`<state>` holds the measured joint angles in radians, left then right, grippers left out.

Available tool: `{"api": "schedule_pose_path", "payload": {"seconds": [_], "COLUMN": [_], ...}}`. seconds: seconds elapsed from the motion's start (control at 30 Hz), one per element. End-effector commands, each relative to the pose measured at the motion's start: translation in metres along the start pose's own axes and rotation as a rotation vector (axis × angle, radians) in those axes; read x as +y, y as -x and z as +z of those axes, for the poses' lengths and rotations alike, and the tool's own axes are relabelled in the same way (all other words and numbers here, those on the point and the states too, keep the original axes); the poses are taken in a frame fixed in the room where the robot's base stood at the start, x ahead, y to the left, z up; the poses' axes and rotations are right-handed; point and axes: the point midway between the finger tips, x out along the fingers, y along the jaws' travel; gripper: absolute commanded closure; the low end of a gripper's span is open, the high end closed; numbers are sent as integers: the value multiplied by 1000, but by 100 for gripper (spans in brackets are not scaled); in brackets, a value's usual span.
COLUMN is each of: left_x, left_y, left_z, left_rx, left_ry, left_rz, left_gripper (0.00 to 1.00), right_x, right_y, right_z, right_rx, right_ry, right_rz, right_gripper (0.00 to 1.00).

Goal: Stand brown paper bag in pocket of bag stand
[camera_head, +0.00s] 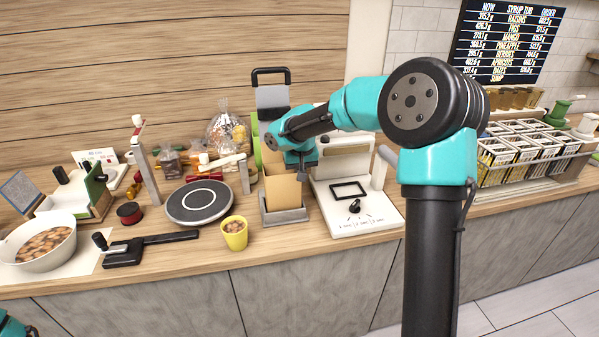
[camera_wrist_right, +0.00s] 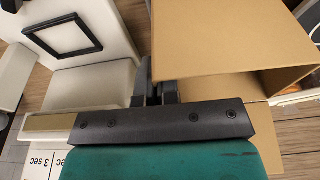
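The brown paper bag (camera_head: 283,195) stands upright, open at the top, in or over the low grey pocket of the bag stand (camera_head: 285,217). Its base is hidden by the pocket's front wall. My right gripper (camera_head: 300,172) is at the bag's top right edge. In the right wrist view, the two fingers (camera_wrist_right: 157,92) are close together at the edge of the bag (camera_wrist_right: 225,45), appearing shut on its wall; the exact contact is partly hidden. My left gripper is out of view; only a bit of that arm shows at bottom left.
A white sealer-like machine (camera_head: 365,222) stands close to the right of the stand. A yellow cup (camera_head: 234,235) and a round dark turntable (camera_head: 199,202) are to its left. A white bowl (camera_head: 40,242) is far left. Counter in front of the stand is clear.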

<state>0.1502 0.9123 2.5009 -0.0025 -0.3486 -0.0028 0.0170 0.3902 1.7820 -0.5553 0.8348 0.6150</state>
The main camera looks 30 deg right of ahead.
Motion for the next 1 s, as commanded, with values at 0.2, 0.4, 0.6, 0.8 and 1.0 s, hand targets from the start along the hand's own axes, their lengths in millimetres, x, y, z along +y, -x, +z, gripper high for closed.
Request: {"api": "schedule_pose_path", "payload": {"seconds": [0.2, 0.4, 0.6, 0.8, 1.0], "left_x": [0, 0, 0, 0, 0], "left_y": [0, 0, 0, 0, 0], "left_z": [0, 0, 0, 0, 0], "left_rx": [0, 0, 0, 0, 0], "left_ry": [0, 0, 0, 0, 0], "left_rz": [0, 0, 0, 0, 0], "left_gripper": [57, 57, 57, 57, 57], "right_x": [0, 0, 0, 0, 0], "right_y": [-2, -4, -6, -8, -10], "right_z": [0, 1, 1, 1, 2], "right_rx": [0, 0, 0, 0, 0], "right_ry": [0, 0, 0, 0, 0], "right_rz": [0, 0, 0, 0, 0], "right_gripper": [100, 100, 100, 100, 100]}}
